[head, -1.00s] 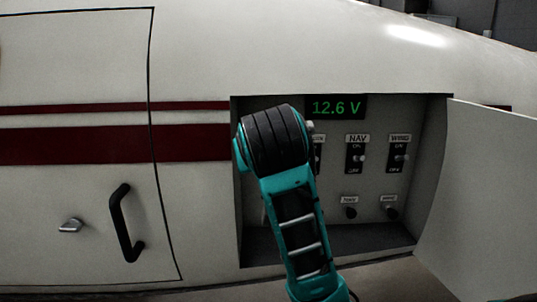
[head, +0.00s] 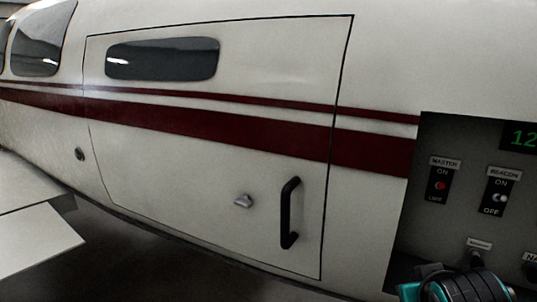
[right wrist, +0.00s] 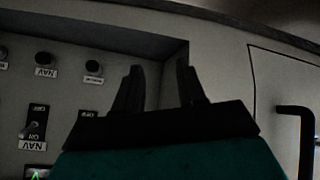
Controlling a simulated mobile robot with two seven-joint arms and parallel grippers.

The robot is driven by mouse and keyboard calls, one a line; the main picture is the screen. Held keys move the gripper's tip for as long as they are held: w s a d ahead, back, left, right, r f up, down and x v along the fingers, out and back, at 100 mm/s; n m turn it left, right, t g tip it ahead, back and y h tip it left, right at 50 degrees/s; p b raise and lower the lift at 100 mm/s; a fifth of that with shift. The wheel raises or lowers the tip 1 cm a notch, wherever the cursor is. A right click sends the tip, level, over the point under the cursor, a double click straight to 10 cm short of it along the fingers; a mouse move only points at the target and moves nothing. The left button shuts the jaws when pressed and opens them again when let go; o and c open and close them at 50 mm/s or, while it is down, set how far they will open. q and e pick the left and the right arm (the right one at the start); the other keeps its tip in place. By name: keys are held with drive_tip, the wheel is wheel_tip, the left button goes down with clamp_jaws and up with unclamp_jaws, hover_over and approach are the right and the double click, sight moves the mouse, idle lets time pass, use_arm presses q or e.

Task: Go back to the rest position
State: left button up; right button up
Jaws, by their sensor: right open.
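My right gripper (right wrist: 160,68) shows in the right wrist view with its two dark fingers apart and nothing between them. It is in front of the recessed switch panel (right wrist: 110,78), near the panel's edge; no contact with a switch can be made out. That view is upside down. In the head view part of my teal and black right arm (head: 462,288) shows at the bottom right, in front of the lower panel. Its fingers are hidden there. My left gripper is in neither view.
The white aircraft side has a closed-looking cabin door (head: 210,205) with a black handle (head: 290,213) and a small silver latch (head: 243,201). A MASTER switch (head: 439,185) and a BEACON switch (head: 497,191) sit on the panel. A white wing surface (head: 35,240) is at left.

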drive_tip(key=s+a+f+n+g+y, duration=0.1)
drive_tip(key=s+a+f+g+y, duration=0.1)
drive_tip(key=s+f, duration=0.65)
drive_tip(key=s+a+f+n+g+y, duration=0.1)
drive_tip(key=s+a+f+g+y, duration=0.15)
drive_tip(key=s+f, duration=0.6)
drive_tip(key=w+a+f+n+t+y, duration=0.1)
drive_tip(key=w+a+f+t, duration=0.2)
drive_tip(key=w+f+t, duration=0.3)
wheel_tip(320, 180, down, 2)
drive_tip(key=shift+a+t, duration=0.15)
drive_tip(key=shift+t, duration=0.4)
